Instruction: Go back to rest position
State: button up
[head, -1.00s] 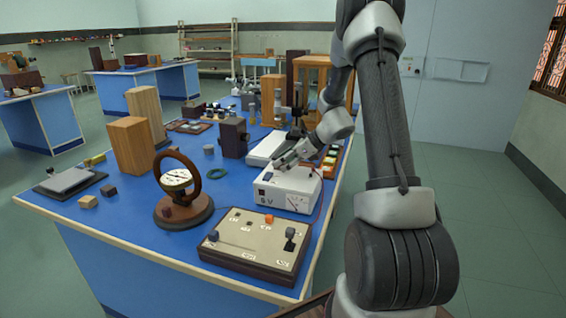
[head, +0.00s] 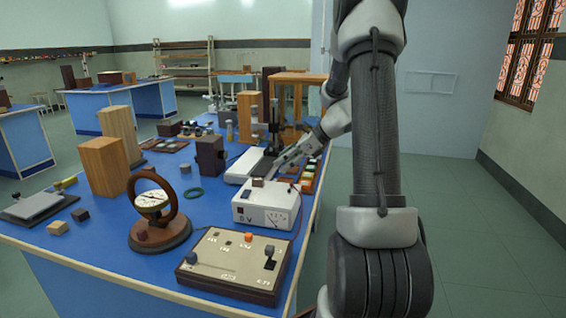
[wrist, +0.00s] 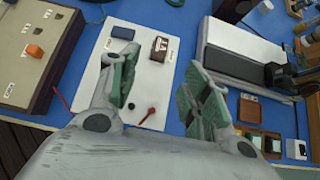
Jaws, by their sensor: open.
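My gripper (head: 286,160) is open and empty. In the head view it is above and just behind the white power supply box (head: 266,207) marked 5 V. In the wrist view its two green-padded fingers (wrist: 158,88) are spread apart over the top of the same white box (wrist: 92,93). My arm stands up at the right of the head view and hides part of the bench's right side.
A beige switch panel (head: 232,262) lies at the bench's front edge. A round dial instrument (head: 152,202) stands left of it. Wooden blocks (head: 104,167) and a dark box (head: 209,157) stand farther back. Open floor (head: 480,240) lies to the right.

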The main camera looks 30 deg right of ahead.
jog(key=s+a+f+n+g+h, duration=0.15)
jog(key=s+n+g, duration=0.25)
jog(key=s+n, duration=0.9)
jog(key=s+a+r+n+h, duration=0.2)
jog(key=s+a+r+n, duration=0.2)
jog(key=s, duration=0.5)
jog(key=s+a+r+n+t+h, duration=0.1)
jog(key=s+a+r+n+h, duration=0.2)
jog(key=s+r+n, duration=0.6)
jog(key=shift+a+r+n+t, duration=0.3)
jog(key=shift+a+n, duration=0.2)
jog(key=shift+a, duration=0.05)
